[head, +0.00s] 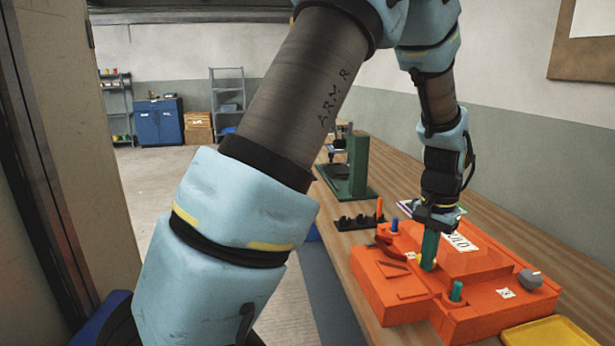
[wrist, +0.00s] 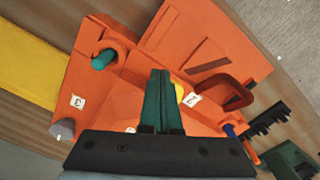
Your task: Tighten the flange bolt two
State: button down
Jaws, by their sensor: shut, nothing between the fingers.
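The orange mould (head: 400,306) lies on the wooden bench and fills much of the wrist view (wrist: 228,55). My gripper (head: 428,264) points down at the mould, its long green fingers together; they also show in the wrist view (wrist: 160,76). Beside the fingertips is a small yellow part (wrist: 180,92), next to the label marked 2 (wrist: 193,99). The fingers partly cover that spot, so I cannot tell whether they touch a bolt there. A teal bolt (head: 456,291) stands upright near the label marked 3 (wrist: 77,101); it also shows in the wrist view (wrist: 103,60).
A red curved clamp (wrist: 226,91) and a blue pin (head: 395,225) are near the fingers. A grey knob (head: 530,279) is at the mould's right. A yellow tray (head: 560,334) lies in front. A black rack (head: 358,222) and green machine (head: 359,165) stand behind on the bench.

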jog(key=shift+w+a+p, duration=0.5)
jog(key=shift+w+p, duration=0.05)
jog(key=shift+w+a+p, duration=0.2)
jog(key=shift+w+p, duration=0.1)
jog(key=shift+w, duration=0.3)
dwell(0.5)
jog(key=shift+a, duration=0.25)
jog(key=shift+s+a+r, duration=0.1)
jog(key=shift+s+a, duration=0.05)
jog(key=shift+a, duration=0.05)
notch_tip(320, 180, up, 6)
jog(key=p, duration=0.4)
jog(key=shift+p, duration=0.4)
